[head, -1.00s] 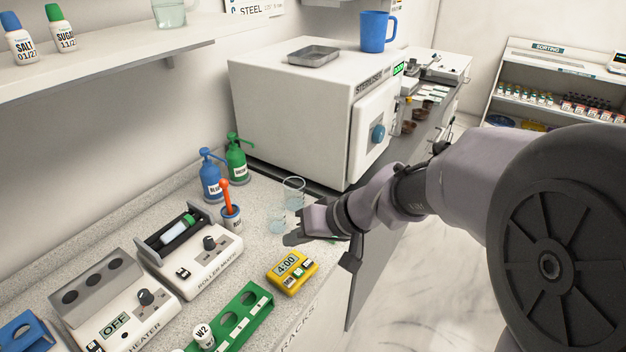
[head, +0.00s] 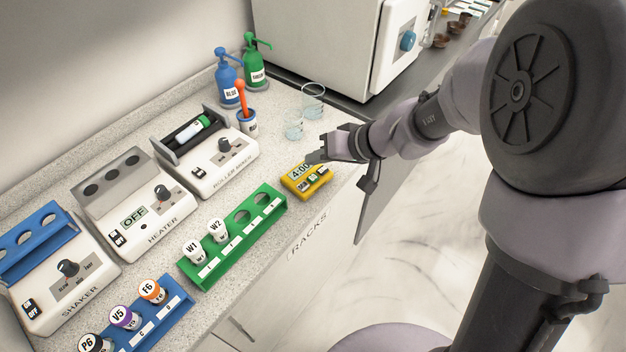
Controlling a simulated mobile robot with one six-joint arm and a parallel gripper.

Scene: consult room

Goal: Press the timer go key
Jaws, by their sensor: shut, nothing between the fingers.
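The yellow timer (head: 297,189) lies on the counter near its front edge, its display reading about 4:00. Small dark and light keys show along its front side; their lettering is too small to read for sure. My gripper (head: 312,158) is shut and empty. Its tips are at the timer's far edge in the picture and cover the right end of the display. I cannot tell whether they touch the timer or hover above it.
A green rack (head: 232,246) with W1 and W2 bottles stands left of the timer. The roller mixer (head: 212,165) is behind it. Glass beakers (head: 313,100) stand beyond my gripper, near the blue (head: 228,80) and green (head: 256,66) pump bottles. The counter's front edge is close.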

